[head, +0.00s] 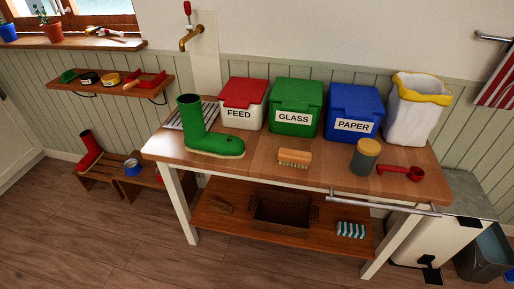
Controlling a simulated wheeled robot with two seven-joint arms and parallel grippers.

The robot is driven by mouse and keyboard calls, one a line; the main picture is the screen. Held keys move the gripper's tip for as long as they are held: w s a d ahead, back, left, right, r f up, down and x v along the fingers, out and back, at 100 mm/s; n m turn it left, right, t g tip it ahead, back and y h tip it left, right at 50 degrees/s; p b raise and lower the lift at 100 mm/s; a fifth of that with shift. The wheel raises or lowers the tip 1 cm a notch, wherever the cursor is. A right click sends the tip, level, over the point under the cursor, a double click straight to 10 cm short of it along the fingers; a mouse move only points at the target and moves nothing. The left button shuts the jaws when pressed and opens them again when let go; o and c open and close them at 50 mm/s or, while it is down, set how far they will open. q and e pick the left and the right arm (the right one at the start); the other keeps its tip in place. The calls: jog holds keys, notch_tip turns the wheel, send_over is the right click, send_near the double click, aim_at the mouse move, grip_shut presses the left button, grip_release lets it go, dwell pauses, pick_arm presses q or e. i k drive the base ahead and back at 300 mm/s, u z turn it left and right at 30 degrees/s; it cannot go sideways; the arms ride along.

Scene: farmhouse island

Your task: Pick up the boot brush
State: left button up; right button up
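A brush (295,158) with a tan wooden body and pale bristles lies on the wooden island top (258,165), near the front edge at the middle. It looks like the boot brush. Nothing touches it. A green rubber boot (198,130) stands to its left, and a grey canister with a yellow lid (364,158) stands to its right. Neither of my grippers shows in the head view.
Bins marked FEED (243,105), GLASS (296,107) and PAPER (353,113) line the back. A metal rail (385,204) runs along the front. The top before the brush is clear.

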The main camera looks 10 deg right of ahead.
aim_at(288, 156)
jog(key=u, duration=0.4)
jog(key=i, duration=0.75)
jog(key=z, duration=0.6)
jog(key=i, duration=0.5)
jog(key=z, duration=0.5)
